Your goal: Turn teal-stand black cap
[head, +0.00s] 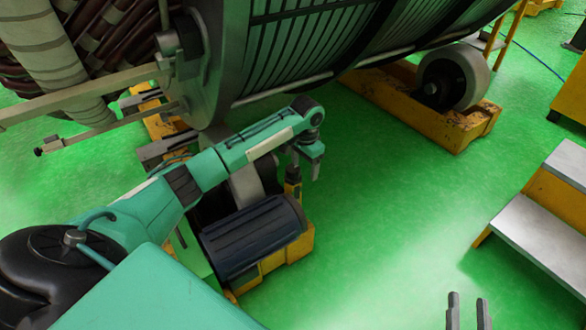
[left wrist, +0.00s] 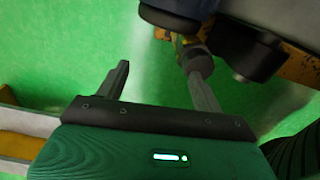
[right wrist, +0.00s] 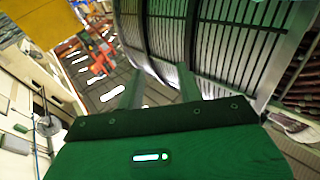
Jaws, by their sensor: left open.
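My left gripper (head: 306,170) is at the end of the teal arm, pointing down and open, beside a short black-topped yellow post (head: 293,174). In the left wrist view, my left gripper (left wrist: 157,68) has its fingers apart. A dark round cap (left wrist: 199,62) on a yellow part shows behind the right finger, which partly hides it. I cannot tell whether finger and cap touch. Nothing shows between the fingers. I cannot make out a teal stand for the cap. My right gripper (head: 468,298) is open and empty at the bottom; it also shows in the right wrist view (right wrist: 159,70).
A ribbed dark motor (head: 252,238) on a yellow base lies just below the left gripper. The large stator drum (head: 300,50) rises above it. A roller (head: 452,78) on a yellow frame and grey steps (head: 545,235) stand right. Green floor between them is clear.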

